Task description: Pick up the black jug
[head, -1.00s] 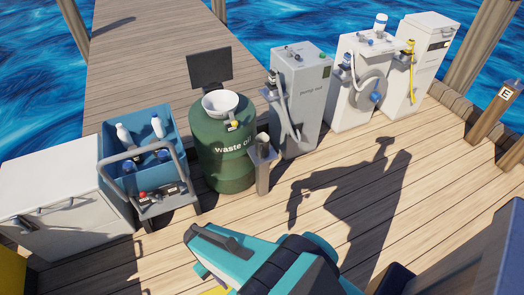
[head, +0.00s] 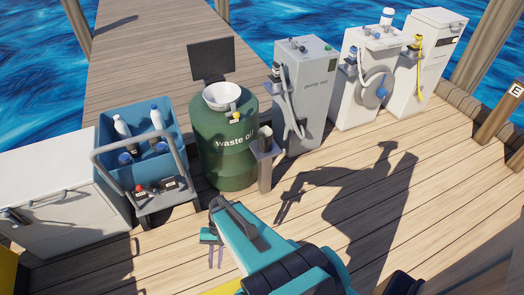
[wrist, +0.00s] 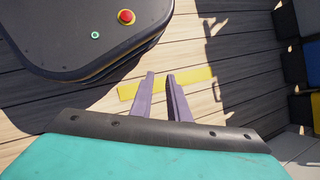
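I cannot make out a black jug in either view. My gripper (head: 215,266) is in the lower middle of the head view, pointing down over the deck, in front of the cart and the waste oil drum. In the wrist view my gripper (wrist: 160,75) shows two purple-grey fingers with a gap between them and nothing held. They point over the planks and a yellow strip (wrist: 195,78).
A blue cart (head: 108,152) with bottles, a green waste oil drum (head: 222,155) and a grey pump out cabinet (head: 303,85) line the deck's far side. A white chest (head: 50,215) stands left. The planks (head: 430,215) at right are clear. Water lies beyond.

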